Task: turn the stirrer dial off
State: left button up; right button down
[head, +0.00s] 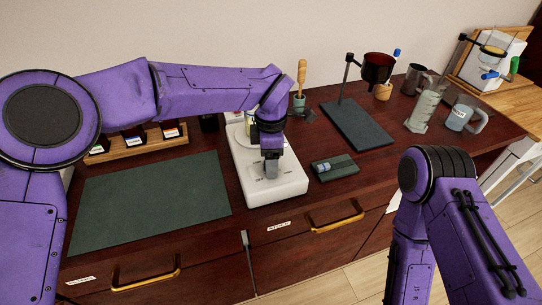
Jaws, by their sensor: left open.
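The white stirrer (287,187) stands on the dark wooden bench near its front edge, in the middle of the head view. Its control face points up and toward me, with small dark markings. My left gripper (270,170) reaches down over this face from above, fingers at the dial area. It is open. The dial itself is mostly hidden by the fingers, so I cannot tell its position or whether the fingers touch it. My right arm is at the lower right, its gripper out of view.
A dark green mat (150,205) lies left of the stirrer. A small dark block with a vial (334,167) lies close on its right. Drawers with brass handles (336,217) are below.

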pick_arm(q)
jog(key=shift+s+r, duration=0.2)
jog(key=shift+s, duration=0.1)
jog(key=shift+w+f, duration=0.1)
jog(key=c, duration=1.1)
